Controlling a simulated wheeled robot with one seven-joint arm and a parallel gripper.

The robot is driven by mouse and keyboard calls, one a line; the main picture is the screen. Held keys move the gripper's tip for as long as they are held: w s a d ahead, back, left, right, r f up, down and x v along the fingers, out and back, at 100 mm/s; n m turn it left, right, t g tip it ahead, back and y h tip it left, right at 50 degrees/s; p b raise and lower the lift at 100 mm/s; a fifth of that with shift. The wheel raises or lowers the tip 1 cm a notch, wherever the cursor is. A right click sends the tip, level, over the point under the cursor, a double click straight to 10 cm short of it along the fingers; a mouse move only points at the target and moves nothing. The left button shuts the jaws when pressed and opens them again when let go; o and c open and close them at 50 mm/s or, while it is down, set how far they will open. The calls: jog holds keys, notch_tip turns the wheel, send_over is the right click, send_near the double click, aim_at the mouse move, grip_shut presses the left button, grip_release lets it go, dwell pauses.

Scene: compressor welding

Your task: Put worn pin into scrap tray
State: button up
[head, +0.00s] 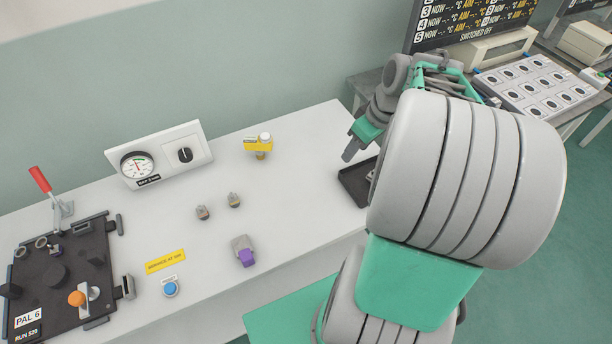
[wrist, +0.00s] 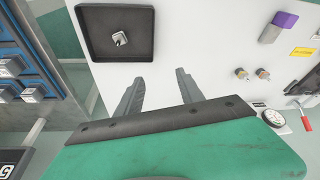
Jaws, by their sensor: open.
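The scrap tray looks to be the dark square tray (wrist: 88,47), at the upper left of the wrist view. In the head view the tray (head: 351,188) is partly hidden behind my arm. A small grey metal piece (wrist: 120,38), which looks like the worn pin, lies inside it on the tray floor. My gripper (wrist: 159,75) is open with nothing between its fingers. In the wrist view the fingers stand below and to the right of the tray, apart from the metal piece. In the head view my gripper (head: 352,148) is above the bench by the tray.
Two small metal parts (head: 203,212) (head: 234,200) and a purple-and-grey block (head: 244,251) sit mid-bench. A yellow holder (head: 258,144), gauge panel (head: 160,154), blue button (head: 170,289) and black pallet (head: 60,280) with fixtures stand farther left. Bare bench lies between them.

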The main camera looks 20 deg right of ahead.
jog(key=s+a+r+m, duration=0.1)
jog(key=s+a, duration=0.1)
jog(key=a, duration=0.8)
jog(key=s+a+r+m+h, duration=0.1)
jog(key=s+a+m, duration=0.1)
jog(key=a, duration=0.7)
jog(key=shift+s+a+r, duration=0.3)
jog(key=shift+s+a, duration=0.05)
jog(key=shift+s, duration=0.25)
